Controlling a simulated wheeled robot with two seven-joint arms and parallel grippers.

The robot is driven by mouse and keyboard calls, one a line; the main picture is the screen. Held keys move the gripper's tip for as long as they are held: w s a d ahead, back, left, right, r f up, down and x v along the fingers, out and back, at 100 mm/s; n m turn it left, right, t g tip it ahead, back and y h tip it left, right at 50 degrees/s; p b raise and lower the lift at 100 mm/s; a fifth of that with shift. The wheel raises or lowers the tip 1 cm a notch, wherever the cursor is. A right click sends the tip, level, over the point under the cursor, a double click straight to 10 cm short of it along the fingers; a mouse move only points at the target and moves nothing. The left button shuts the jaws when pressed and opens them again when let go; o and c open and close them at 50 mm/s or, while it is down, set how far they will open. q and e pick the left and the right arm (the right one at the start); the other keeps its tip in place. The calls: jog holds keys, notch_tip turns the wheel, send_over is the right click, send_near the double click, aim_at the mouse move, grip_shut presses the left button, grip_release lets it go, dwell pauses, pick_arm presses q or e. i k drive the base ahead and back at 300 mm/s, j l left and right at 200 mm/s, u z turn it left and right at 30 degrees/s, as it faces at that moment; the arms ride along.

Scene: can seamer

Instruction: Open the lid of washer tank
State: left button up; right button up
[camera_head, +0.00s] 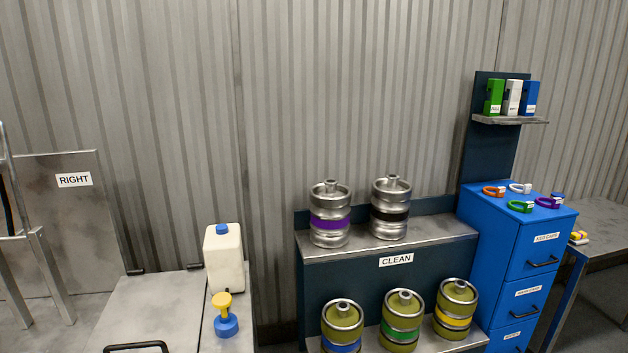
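A flat grey metal lid (150,305) lies level at the bottom left, with a black bar handle (137,347) at its front edge, cut by the frame's bottom. Two small dark hinges (135,272) sit along its back edge. The lid looks shut; the tank beneath it is out of view. Behind and left of it stands an upright grey metal panel (60,220) with a label reading RIGHT (74,180). Neither of my grippers shows in this view.
A metal frame (30,240) rises at far left. A shelf labelled CLEAN (396,260) holds several kegs. A blue cabinet (492,250) stands farther right.

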aim_at(162, 312)
jog(key=j+u, duration=0.15)
jog(key=j, duration=0.45)
jog(key=i+j+u, duration=0.15)
jog(key=j, duration=0.4)
jog(key=j+u, duration=0.15)
jog(key=j, duration=0.45)
